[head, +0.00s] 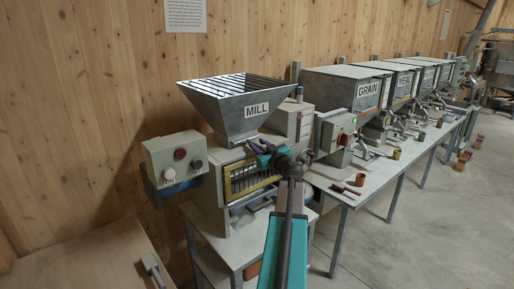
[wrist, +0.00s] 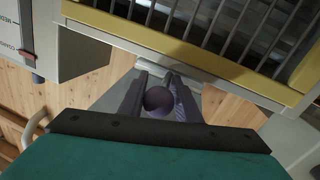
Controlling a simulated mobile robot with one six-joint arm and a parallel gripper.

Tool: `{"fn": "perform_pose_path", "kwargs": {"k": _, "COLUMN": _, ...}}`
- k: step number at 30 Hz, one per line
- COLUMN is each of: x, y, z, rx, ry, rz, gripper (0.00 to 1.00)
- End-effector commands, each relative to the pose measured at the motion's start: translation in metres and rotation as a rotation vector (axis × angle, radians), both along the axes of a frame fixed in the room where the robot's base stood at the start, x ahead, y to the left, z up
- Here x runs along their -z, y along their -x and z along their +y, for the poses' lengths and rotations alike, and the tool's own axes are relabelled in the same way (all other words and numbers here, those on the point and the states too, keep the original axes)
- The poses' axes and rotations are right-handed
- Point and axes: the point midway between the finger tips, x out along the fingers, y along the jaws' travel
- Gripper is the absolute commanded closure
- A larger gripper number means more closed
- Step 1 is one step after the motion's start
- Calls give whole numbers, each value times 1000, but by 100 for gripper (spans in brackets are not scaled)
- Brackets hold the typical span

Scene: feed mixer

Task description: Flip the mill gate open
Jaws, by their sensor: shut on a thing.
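The mill (head: 237,103) is a grey machine with a funnel hopper labelled MILL, on a stand at the picture's middle. Its front has a yellow-framed barred opening (head: 229,189), whose yellow edge and dark bars also fill the top of the wrist view (wrist: 190,48). My gripper (head: 253,147) reaches the mill's front just below the hopper. In the wrist view my gripper (wrist: 158,88) is shut on a round dark purple knob (wrist: 158,102), with a finger on each side. The gate itself is hard to make out, so I cannot tell its position.
A control box (head: 175,160) with a red knob stands left of the mill. A bench (head: 345,190) with grain and meal hoppers (head: 345,88), a red-handled tool (head: 346,190) and small cups runs away to the right. A wooden surface (head: 90,255) is at lower left.

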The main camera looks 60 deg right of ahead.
Motion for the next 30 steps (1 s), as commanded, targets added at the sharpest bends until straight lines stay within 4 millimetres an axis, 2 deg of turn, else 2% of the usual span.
{"fn": "perform_pose_path", "kwargs": {"k": 30, "x": 2, "y": 75, "z": 21, "rx": 14, "ry": 3, "rz": -3, "gripper": 100}}
